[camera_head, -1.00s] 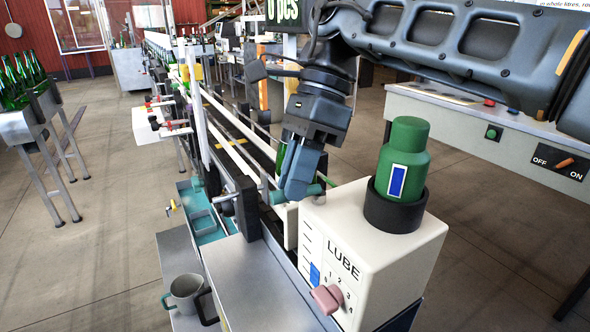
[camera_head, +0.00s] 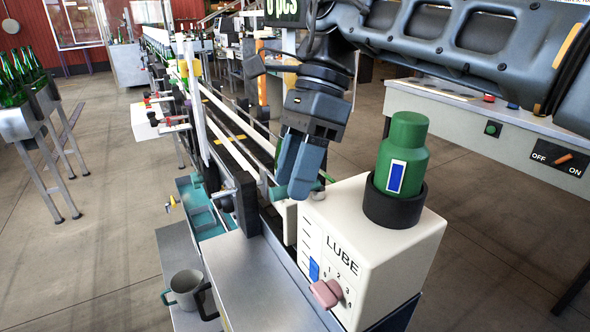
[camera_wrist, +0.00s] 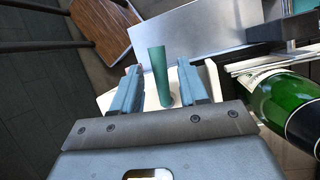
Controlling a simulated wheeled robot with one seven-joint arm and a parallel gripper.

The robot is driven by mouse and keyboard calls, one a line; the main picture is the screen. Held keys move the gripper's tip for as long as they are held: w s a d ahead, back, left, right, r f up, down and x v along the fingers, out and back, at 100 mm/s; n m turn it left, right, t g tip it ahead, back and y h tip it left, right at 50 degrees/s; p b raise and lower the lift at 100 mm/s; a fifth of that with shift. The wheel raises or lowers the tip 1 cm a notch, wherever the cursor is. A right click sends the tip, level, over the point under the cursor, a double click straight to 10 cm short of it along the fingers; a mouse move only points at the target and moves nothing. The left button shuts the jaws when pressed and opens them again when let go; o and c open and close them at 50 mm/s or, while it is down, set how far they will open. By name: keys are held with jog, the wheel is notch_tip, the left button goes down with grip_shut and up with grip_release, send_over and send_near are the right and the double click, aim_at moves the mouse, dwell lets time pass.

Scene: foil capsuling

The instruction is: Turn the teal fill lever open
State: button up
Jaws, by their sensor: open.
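The teal fill lever (camera_wrist: 158,76) shows in the wrist view as a round teal bar between the two fingers of my open gripper (camera_wrist: 155,85). Gaps show on both sides of it, so the fingers do not look closed on it. In the head view my gripper (camera_head: 292,178) points down just behind the white LUBE box (camera_head: 385,255). A short end of the teal lever (camera_head: 277,194) shows beside the fingers there; the fingers hide the rest of it.
A green bottle (camera_wrist: 285,100) lies close to the right of my gripper in the wrist view. The LUBE box carries a green bottle-shaped reservoir (camera_head: 405,150) and a pink knob (camera_head: 326,293). A grey mug (camera_head: 184,288) stands on the lower shelf at the front left.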

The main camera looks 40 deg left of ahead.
jog(key=v, duration=0.7)
jog(key=shift+w+r+b, duration=0.15)
jog(key=shift+r+b, duration=0.25)
jog(key=shift+b, duration=0.05)
